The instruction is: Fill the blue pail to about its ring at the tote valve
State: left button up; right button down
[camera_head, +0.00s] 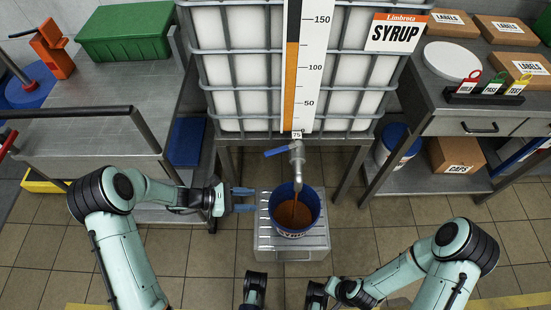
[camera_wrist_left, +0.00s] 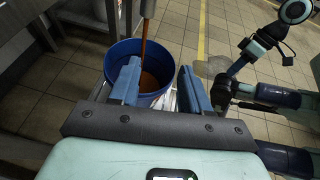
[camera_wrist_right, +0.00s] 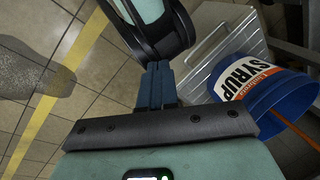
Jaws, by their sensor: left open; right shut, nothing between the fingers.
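The blue pail (camera_head: 272,214) stands upright on a metal stand (camera_head: 292,243) under the tote valve (camera_head: 297,160). A brown stream (camera_head: 295,207) runs from the spout into the pail, and brown syrup covers its inside bottom. I cannot make out the ring. The valve's blue lever (camera_head: 277,152) points left. My left gripper (camera_head: 243,199) is open and empty, just left of the pail. In the left wrist view, one finger overlaps the pail (camera_wrist_left: 150,48). My right gripper (camera_wrist_right: 157,86) is shut and empty, with the pail's SYRUP side (camera_wrist_right: 243,75) to its right.
The caged tote (camera_head: 236,70) stands behind, with a gauge (camera_head: 305,85) whose orange column reaches between 100 and 150. A metal bench (camera_head: 110,100) is on the left. A right-hand table (camera_head: 440,97) holds boxes and coloured tags. Tiled floor is open around the stand.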

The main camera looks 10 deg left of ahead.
aim_at(274, 151)
pick_arm(q)
jog(key=w+a+r+n+t+h+b, duration=0.2)
jog(key=w+a+r+t, duration=0.3)
jog(key=w+r, duration=0.25)
jog(key=x, duration=0.4)
jog(key=b+x, duration=0.1)
jog(key=x, duration=0.3)
jog(key=b+x, duration=0.1)
jog(key=x, duration=0.4)
jog(key=shift+r, duration=0.3)
pick_arm(e)
jog(key=w+d+f+t, duration=0.1)
jog(key=w+f, duration=0.3)
jog(key=f, duration=0.1)
jog(key=shift+w+d+f+h, duration=0.2)
jog(key=shift+d+h, duration=0.1)
jog(key=shift+h, duration=0.1)
pick_arm(q)
grip_shut()
